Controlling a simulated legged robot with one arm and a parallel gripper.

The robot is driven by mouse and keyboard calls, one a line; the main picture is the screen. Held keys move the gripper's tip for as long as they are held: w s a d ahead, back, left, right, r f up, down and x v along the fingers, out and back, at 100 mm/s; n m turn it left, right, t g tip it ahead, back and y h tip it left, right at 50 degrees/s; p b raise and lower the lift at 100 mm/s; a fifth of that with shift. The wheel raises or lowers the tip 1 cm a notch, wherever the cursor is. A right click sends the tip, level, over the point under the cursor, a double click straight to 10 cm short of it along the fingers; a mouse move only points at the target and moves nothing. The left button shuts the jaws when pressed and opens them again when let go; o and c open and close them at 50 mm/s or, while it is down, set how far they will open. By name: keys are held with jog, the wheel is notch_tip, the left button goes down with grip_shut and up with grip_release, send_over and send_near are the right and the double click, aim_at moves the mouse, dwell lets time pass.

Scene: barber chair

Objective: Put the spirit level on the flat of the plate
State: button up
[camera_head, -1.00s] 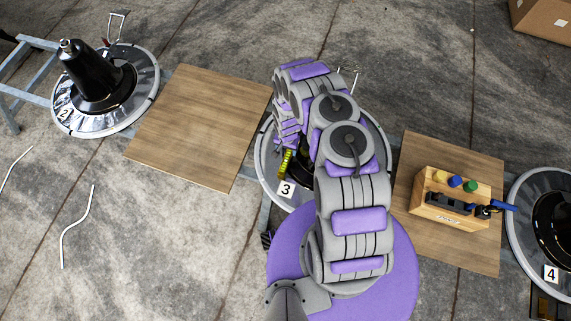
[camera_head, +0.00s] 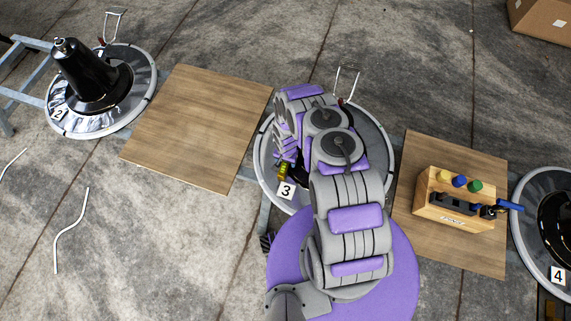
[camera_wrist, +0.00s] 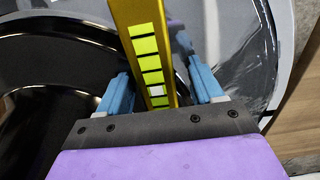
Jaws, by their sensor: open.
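The spirit level is a yellow bar with bright yellow-green squares. In the wrist view the level (camera_wrist: 147,55) runs between the two blue fingers of my gripper (camera_wrist: 155,62). The fingers are open, with a gap visible on the right side of the bar. Below it are the grey plate (camera_wrist: 235,35) and a glossy black round part (camera_wrist: 50,100). In the head view the level (camera_head: 283,172) shows only as a short yellow piece beside the number 3 label, over the plate (camera_head: 376,135). My arm hides the rest. I cannot tell whether the level rests fully on the plate.
Plate 2 (camera_head: 140,82) with a black cone stands at the left and plate 4 (camera_head: 527,200) at the right. A bare wooden board (camera_head: 200,125) lies left of plate 3. Another board (camera_head: 440,150) carries a wooden tool box (camera_head: 432,208). A wire loop (camera_head: 347,80) stands behind plate 3.

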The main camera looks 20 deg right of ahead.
jog(key=shift+s, duration=0.1)
grip_shut()
dwell(0.5)
jog(key=shift+r, duration=0.5)
notch_tip(320, 180, up, 3)
jog(key=shift+s+p, duration=0.15)
jog(key=shift+p, duration=0.7)
jog(key=s+p, duration=0.1)
jog(key=s, duration=0.4)
jog(key=s+p, duration=0.1)
jog(key=s, duration=0.4)
jog(key=s+r+p, duration=0.1)
jog(key=s, duration=0.4)
jog(key=shift+s+d+p, duration=0.3)
